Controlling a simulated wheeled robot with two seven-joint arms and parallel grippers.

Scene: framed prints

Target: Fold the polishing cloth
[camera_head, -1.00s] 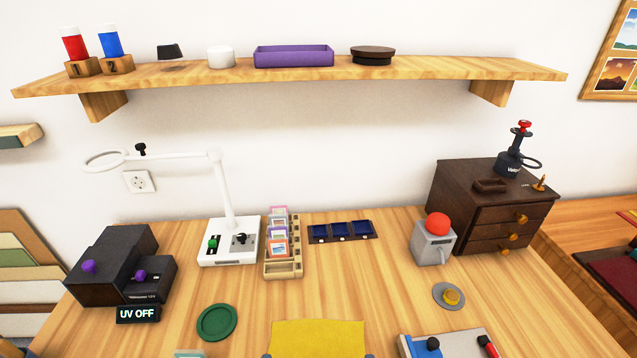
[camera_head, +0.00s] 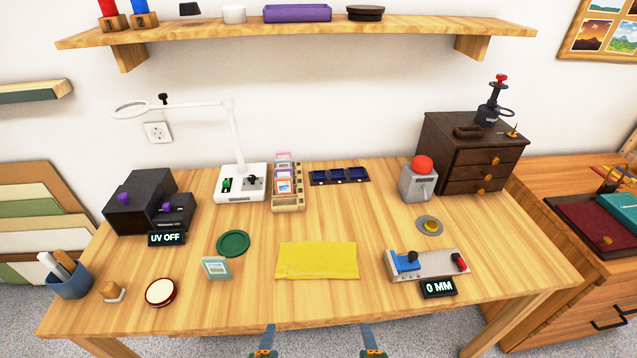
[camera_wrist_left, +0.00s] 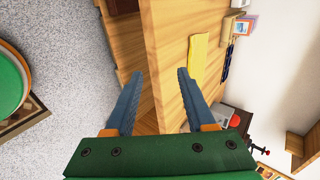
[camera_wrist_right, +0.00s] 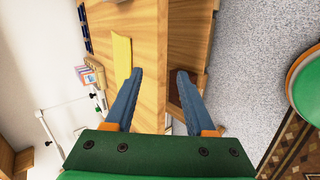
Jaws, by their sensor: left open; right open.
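The yellow polishing cloth (camera_head: 317,260) lies flat and spread on the table, front of centre. It also shows in the left wrist view (camera_wrist_left: 198,58) and in the right wrist view (camera_wrist_right: 121,58). My left gripper (camera_head: 264,352) and my right gripper (camera_head: 373,352) are at the bottom edge of the head view, in front of the table and apart from the cloth. The left wrist view shows my left fingers (camera_wrist_left: 157,88) spread and empty. The right wrist view shows my right fingers (camera_wrist_right: 160,88) spread and empty.
Left of the cloth are a small framed print (camera_head: 215,268), a green dish (camera_head: 233,243) and a round cream-topped item (camera_head: 160,292). Right of it is a grey device (camera_head: 428,264) with a "0 MM" display (camera_head: 439,288). The wood between cloth and front edge (camera_head: 315,303) is clear.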

